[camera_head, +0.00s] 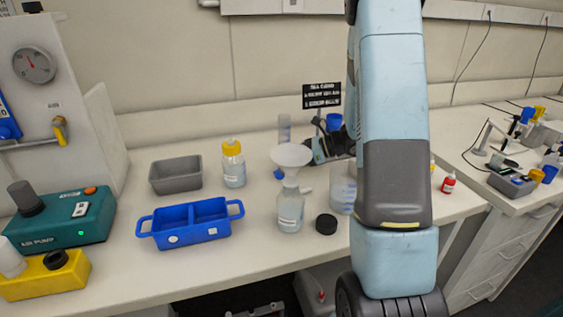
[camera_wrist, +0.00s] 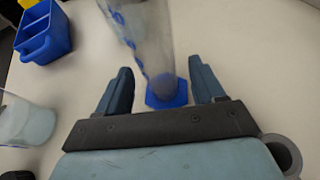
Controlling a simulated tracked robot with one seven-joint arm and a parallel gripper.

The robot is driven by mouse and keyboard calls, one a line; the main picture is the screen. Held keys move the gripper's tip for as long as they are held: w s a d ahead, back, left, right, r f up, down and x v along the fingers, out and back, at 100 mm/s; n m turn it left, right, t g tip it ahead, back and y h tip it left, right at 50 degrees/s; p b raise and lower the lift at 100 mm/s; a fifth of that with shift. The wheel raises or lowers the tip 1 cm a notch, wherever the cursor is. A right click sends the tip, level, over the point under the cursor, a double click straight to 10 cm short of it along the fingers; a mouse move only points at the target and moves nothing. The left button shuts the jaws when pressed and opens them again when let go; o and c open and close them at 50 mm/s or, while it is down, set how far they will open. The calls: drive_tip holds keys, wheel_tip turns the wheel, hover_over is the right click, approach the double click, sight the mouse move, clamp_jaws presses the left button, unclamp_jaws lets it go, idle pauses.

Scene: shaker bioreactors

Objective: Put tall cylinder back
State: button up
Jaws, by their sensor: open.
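The tall cylinder is clear, with blue marks and a blue six-sided base. In the wrist view the cylinder (camera_wrist: 150,38) runs out of the top edge, its base (camera_wrist: 166,93) on the white bench. In the head view the cylinder (camera_head: 284,130) stands at the back of the bench, its lower part mostly hidden behind a funnel. My gripper (camera_wrist: 161,72) is open, with one finger to each side of the cylinder in the wrist view; I see a gap on both sides. In the head view my gripper (camera_head: 314,152) is partly hidden by my arm, just right of the cylinder.
A bottle with a white funnel (camera_head: 291,155) stands in front of the cylinder. A beaker (camera_head: 342,188) and black cap (camera_head: 326,224) are nearby. A yellow-capped bottle (camera_head: 233,165), grey tray (camera_head: 175,186) and blue divided tray (camera_head: 190,240) stand to the left.

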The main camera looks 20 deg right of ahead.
drive_tip(key=v, duration=0.8)
drive_tip(key=shift+d, duration=0.1)
idle(0.9)
